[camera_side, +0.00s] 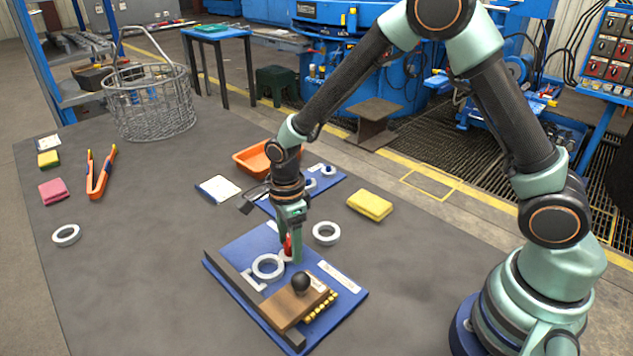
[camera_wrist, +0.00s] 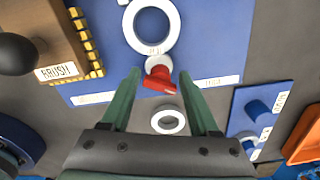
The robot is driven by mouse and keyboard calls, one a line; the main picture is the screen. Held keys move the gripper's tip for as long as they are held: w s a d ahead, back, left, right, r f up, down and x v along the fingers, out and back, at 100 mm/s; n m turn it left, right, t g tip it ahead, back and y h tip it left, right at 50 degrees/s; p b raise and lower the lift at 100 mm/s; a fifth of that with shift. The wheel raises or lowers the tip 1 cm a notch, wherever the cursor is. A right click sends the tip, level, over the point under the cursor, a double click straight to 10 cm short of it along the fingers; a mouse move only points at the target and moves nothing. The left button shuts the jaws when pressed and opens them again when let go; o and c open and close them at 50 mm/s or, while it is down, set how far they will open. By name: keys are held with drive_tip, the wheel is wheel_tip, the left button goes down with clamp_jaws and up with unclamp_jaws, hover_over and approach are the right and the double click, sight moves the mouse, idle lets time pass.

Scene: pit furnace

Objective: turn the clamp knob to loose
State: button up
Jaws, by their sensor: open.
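The clamp knob (camera_side: 287,245) is a small red lever on a white round base, on a blue board (camera_side: 240,247). A white ring (camera_side: 268,266) lies beside it. In the wrist view the red knob (camera_wrist: 160,83) sits between the two green fingertips of my gripper (camera_wrist: 161,77), with a gap on each side. The fingers are open and hold nothing. In the side view my gripper (camera_side: 291,252) points down at the knob, and a finger partly hides it. I cannot tell the exact height of the fingertips over the board.
A brown block with a black ball handle (camera_side: 300,281), labelled BRUSH in the wrist view, stands close by on the board. A loose white ring (camera_side: 326,233), a yellow sponge (camera_side: 370,204) and an orange tray (camera_side: 252,158) lie around. The table's left middle is mostly clear.

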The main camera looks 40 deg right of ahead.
clamp_jaws()
drive_tip(key=shift+n, duration=0.4)
drive_tip(key=n, duration=0.5)
drive_tip(key=shift+n, duration=0.3)
drive_tip(key=n, duration=0.5)
drive_tip(key=shift+n, duration=0.4)
unclamp_jaws()
